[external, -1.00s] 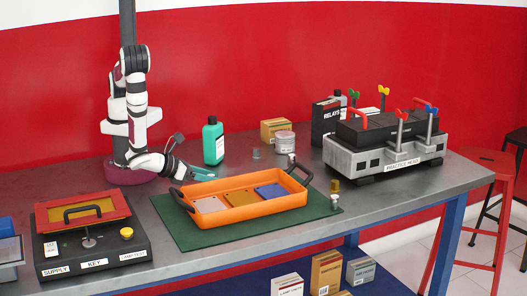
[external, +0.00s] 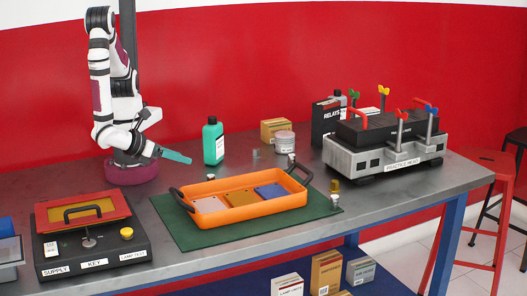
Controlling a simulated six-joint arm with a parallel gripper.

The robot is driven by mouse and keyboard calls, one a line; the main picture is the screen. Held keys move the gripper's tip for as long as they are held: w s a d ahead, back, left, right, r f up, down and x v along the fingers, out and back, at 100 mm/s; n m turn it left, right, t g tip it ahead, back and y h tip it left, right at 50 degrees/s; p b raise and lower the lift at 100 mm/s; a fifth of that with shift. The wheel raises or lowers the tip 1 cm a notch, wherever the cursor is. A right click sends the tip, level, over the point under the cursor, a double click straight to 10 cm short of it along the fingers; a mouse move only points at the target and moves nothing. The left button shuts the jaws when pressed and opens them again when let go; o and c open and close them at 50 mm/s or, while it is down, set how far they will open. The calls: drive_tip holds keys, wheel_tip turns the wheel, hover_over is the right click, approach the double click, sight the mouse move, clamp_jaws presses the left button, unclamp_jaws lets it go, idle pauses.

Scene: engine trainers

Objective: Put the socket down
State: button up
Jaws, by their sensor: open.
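My gripper (external: 188,160), with teal fingers, is open above the bench, left of the green bottle and behind the orange tray. Nothing shows between its fingers. Several small cylinders that may be sockets stand on the bench: a silver one (external: 291,158) at the tray's back right, a brass one (external: 335,186) and a silver one (external: 334,202) right of the tray, and a grey one (external: 256,154) behind it. I cannot tell which is the socket. My gripper is apart from all of them.
The orange tray (external: 240,213) with coloured compartments sits on a green mat (external: 205,240). A green bottle (external: 213,142) stands behind it. The practice head (external: 385,160) is at right and a black control box (external: 90,262) at front left.

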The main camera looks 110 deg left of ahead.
drive_tip(key=s+a+r+n+g+h, duration=0.3)
drive_tip(key=s+a+r+n+h, duration=0.1)
drive_tip(key=n, duration=0.5)
drive_tip(key=s+a+r+n+g+h, duration=0.3)
drive_tip(key=a+r+n, duration=0.3)
drive_tip(key=r+n, duration=0.3)
drive_tip(key=shift+s+r+n+g+h, duration=0.2)
drive_tip(key=shift+s+n+g+h, duration=0.15)
drive_tip(key=shift+g+h, duration=0.25)
drive_tip(key=shift+o, duration=0.5)
drive_tip(key=shift+a, duration=0.1)
